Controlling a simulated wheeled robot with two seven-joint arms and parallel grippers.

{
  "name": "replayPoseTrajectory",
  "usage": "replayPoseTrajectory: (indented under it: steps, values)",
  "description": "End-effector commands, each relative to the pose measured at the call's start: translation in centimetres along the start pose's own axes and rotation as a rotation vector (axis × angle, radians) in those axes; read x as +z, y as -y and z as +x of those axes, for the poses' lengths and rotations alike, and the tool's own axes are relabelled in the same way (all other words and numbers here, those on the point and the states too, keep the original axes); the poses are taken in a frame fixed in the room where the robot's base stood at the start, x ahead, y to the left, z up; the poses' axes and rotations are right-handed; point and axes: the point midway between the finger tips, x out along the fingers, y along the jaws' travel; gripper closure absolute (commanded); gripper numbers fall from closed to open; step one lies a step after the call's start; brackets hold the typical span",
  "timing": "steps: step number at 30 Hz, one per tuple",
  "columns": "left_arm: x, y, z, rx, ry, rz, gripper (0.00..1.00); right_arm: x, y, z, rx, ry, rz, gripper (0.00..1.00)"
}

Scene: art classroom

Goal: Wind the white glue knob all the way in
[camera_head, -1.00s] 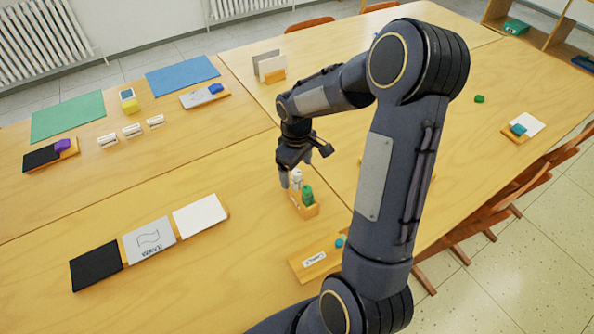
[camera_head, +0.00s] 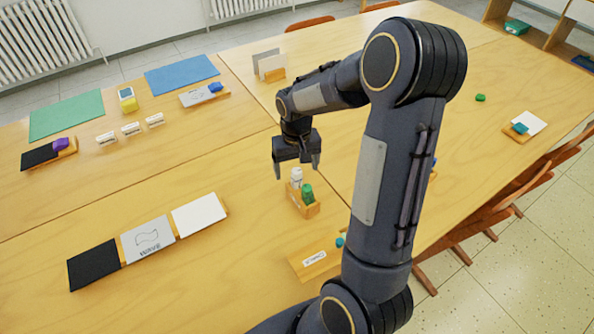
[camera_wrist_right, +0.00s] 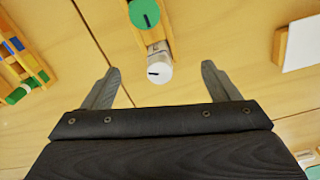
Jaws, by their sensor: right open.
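The white glue knob (camera_head: 296,173) tops a glue stick in a small wooden holder (camera_head: 310,209), beside a green-capped stick (camera_head: 307,194). In the right wrist view the white knob (camera_wrist_right: 159,74) has a dark mark on its face and lies between the fingers, a little beyond their tips. The green knob (camera_wrist_right: 144,14) is farther up in that view, also with a dark mark. My right gripper (camera_head: 297,174) is open above the holder, and its spread fingers (camera_wrist_right: 158,80) hold nothing. My left gripper is not in view.
Black, WAVE and white panels (camera_head: 148,240) stand at the front left. Green (camera_head: 66,115) and blue sheets (camera_head: 182,74) lie at the back left. Bare table surrounds the holder on its left.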

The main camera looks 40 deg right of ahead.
Motion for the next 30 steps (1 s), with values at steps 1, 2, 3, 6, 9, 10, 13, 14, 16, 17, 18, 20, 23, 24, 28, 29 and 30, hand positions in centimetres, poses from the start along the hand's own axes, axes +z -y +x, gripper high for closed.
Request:
replayPoseTrajectory:
  steps: [1, 2, 3, 6, 9, 10, 13, 14, 16, 17, 18, 20, 23, 24, 28, 29, 30]
  values:
    - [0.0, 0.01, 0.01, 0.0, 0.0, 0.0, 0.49, -0.02, 0.05, -0.03, 0.001, -0.001, 0.09, 0.18]
    - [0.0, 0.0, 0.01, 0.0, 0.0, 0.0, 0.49, -0.02, 0.09, -0.05, 0.0, -0.001, 0.143, 0.18]
    - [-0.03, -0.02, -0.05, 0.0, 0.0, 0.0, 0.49, -0.01, 0.06, -0.07, 0.0, 0.0, 0.208, 0.18]
    - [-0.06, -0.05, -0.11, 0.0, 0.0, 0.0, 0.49, 0.0, 0.05, -0.06, 0.001, 0.0, 0.317, 0.18]
    - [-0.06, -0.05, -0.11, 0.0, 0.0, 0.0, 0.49, 0.0, 0.01, -0.02, 0.0, 0.0, 0.356, 0.18]
    - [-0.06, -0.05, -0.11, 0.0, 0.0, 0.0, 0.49, 0.0, 0.0, -0.01, 0.0, 0.001, 0.357, 0.18]
    - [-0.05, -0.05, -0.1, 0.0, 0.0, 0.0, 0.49, 0.01, 0.0, 0.0, 0.0, 0.001, 0.356, 0.18]
    - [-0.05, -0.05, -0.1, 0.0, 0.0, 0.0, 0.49, 0.01, 0.0, 0.0, 0.0, 0.001, 0.355, 0.18]
    - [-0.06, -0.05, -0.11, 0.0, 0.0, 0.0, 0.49, 0.02, 0.0, -0.01, 0.0, 0.001, 0.354, 0.18]
    - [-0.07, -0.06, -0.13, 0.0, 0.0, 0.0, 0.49, 0.04, 0.0, -0.02, 0.0, 0.001, 0.354, 0.18]
    - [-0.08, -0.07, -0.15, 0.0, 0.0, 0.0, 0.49, 0.07, 0.0, -0.04, 0.0, 0.001, 0.354, 0.18]
    - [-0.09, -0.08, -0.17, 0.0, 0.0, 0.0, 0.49, 0.11, 0.0, -0.04, 0.0, 0.001, 0.354, 0.18]
    - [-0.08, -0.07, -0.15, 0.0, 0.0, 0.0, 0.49, 0.11, 0.0, -0.02, 0.0, 0.0, 0.353, 0.18]
    - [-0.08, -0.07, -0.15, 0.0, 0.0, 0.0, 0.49, 0.11, 0.0, -0.02, 0.0, 0.0, 0.353, 0.18]
    - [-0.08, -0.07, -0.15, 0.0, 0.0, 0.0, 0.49, 0.1, -0.01, -0.02, 0.0, 0.0, 0.353, 0.34]
    - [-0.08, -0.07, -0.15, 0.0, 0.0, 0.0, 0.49, 0.1, 0.0, -0.03, 0.0, 0.0, 0.353, 0.38]
    - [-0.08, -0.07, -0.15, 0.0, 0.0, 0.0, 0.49, 0.1, -0.01, -0.02, 0.0, 0.0, 0.353, 0.43]
